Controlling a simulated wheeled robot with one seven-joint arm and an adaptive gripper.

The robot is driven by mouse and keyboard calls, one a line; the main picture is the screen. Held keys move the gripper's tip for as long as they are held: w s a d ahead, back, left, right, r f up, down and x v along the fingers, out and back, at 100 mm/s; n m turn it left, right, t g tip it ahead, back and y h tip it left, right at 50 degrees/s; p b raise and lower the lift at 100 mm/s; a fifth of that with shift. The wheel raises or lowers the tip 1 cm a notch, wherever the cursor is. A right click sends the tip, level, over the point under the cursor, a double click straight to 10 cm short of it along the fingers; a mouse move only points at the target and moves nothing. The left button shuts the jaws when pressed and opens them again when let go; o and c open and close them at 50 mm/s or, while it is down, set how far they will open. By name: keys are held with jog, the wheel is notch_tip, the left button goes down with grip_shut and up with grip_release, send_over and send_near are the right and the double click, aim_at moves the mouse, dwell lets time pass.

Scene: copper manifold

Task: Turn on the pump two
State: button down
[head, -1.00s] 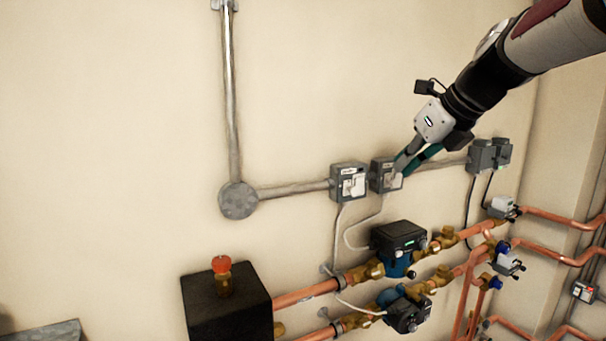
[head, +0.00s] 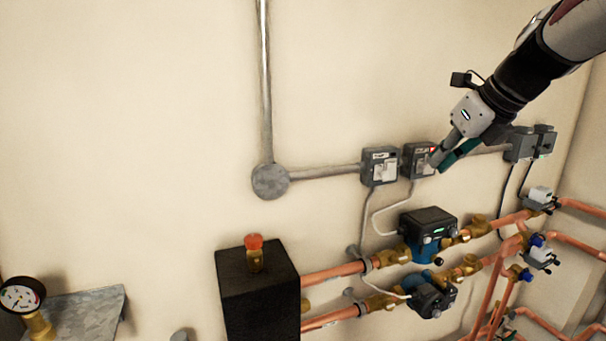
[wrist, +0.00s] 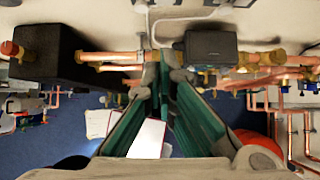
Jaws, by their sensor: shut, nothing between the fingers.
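Two grey switch boxes with pale levers are on the wall: a left one (head: 380,167) and a right one (head: 416,165). Their labels are too small to read, so I cannot tell which is for pump two. A red mark shows at the right box's upper right. My gripper (head: 438,161) is shut and empty, its fingertips at that box's right side; I cannot tell if they touch. In the wrist view the fingertips (wrist: 163,85) are together. An upper pump (head: 428,222) with a small green light and a lower pump (head: 432,297) sit on copper pipes below.
Two more grey boxes (head: 519,145) are just right of my gripper. A metal conduit (head: 312,172) runs along the wall. A black box (head: 258,300) with a red-capped fitting and a gauge (head: 20,296) are lower left.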

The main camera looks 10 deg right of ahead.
aim_at(392, 171)
jog(key=shift+w+f, duration=0.1)
jog(key=shift+f, duration=0.05)
jog(key=w+r+b+x, duration=0.1)
jog(key=w+b+x, duration=0.1)
jog(key=b+x, duration=0.6)
jog(key=shift+w+a+r+b+x, duration=0.2)
jog(key=shift+w+a+b+x, duration=0.1)
jog(key=shift+x, duration=1.75)
jog(key=shift+s, duration=0.1)
jog(key=shift+w+a+f+t, duration=0.1)
jog(key=shift+w+f+t, duration=0.05)
jog(key=shift+w+t, duration=0.25)
